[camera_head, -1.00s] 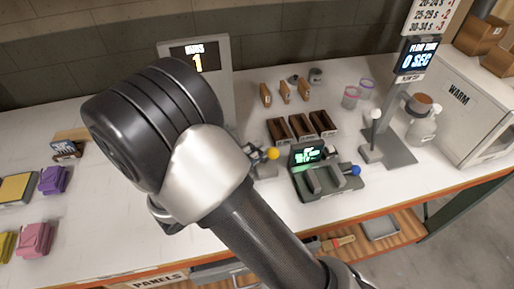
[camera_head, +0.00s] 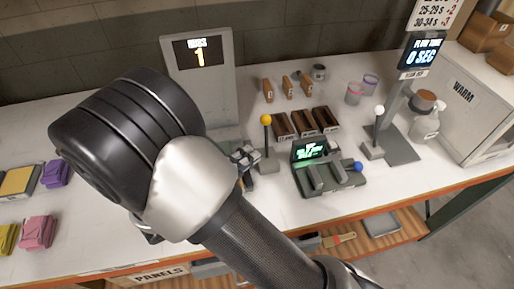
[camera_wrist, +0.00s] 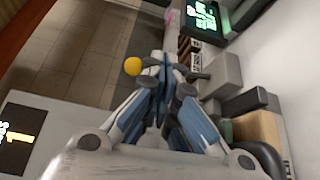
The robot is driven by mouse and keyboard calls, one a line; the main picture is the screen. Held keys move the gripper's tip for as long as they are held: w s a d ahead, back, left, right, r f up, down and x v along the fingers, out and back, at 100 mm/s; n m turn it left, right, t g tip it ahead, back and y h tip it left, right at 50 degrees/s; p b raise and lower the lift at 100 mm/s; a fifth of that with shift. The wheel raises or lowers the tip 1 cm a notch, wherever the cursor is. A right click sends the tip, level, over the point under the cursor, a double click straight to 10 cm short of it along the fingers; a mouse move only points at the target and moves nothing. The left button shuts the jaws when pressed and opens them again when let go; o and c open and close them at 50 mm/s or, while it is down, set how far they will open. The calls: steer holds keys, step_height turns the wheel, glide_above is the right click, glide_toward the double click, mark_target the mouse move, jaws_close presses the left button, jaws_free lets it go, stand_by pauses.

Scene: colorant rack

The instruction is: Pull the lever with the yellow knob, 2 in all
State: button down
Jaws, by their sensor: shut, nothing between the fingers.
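The lever with the yellow knob (camera_head: 266,119) stands upright on its small grey base, in front of the counter display. In the wrist view the yellow knob (camera_wrist: 133,66) is just left of my fingertips; I cannot tell whether they touch. My gripper (camera_head: 250,156) is shut and empty, just left of the lever's stem in the head view and lower than the knob. My arm hides part of it there. In the wrist view my gripper's fingers (camera_wrist: 163,62) are closed together. The tall display (camera_head: 200,55) reads 1.
A device with a green screen (camera_head: 309,149) and a blue-knobbed lever (camera_head: 358,167) stands right of the yellow lever. A white-knobbed lever (camera_head: 379,110) is farther right. Brown bins (camera_head: 302,124) stand behind.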

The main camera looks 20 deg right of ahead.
steer(key=v, duration=0.7)
steer(key=shift+a, duration=0.4)
steer(key=shift+d+r, duration=0.1)
steer(key=shift+d, duration=0.05)
stand_by(1.5)
